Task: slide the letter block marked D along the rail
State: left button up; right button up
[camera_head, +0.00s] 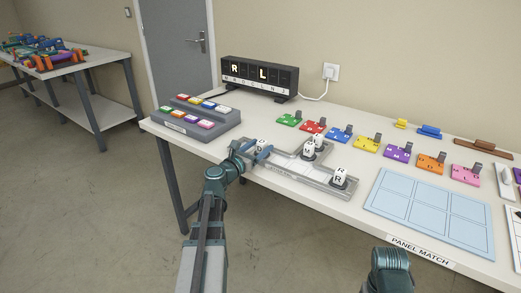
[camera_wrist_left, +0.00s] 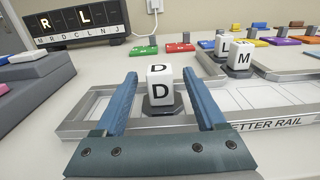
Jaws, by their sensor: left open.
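The white letter block marked D (camera_wrist_left: 158,84) sits on a dark base on the grey letter rail (camera_wrist_left: 262,124), near the rail's left end. In the head view the D block (camera_head: 261,143) is partly hidden by my left gripper (camera_head: 251,149). In the left wrist view my left gripper (camera_wrist_left: 158,90) is open, with one blue finger on each side of the D block. I cannot tell whether a finger touches it. Blocks M (camera_head: 309,151) and L (camera_head: 318,141) stand near the rail's middle branch, and block R (camera_head: 339,177) stands at its right end.
A black letter display (camera_head: 260,77) reading R and L stands at the back. A grey button box (camera_head: 197,118) is left of the rail. Colored plates (camera_head: 340,134) line the table behind it. A light blue panel (camera_head: 425,212) lies to the right. My right arm shows at the bottom right.

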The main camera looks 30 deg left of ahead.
pick_arm(q)
grip_shut()
dwell(0.3)
jog(key=shift+s+d, duration=0.1)
jog(key=shift+d, duration=0.05)
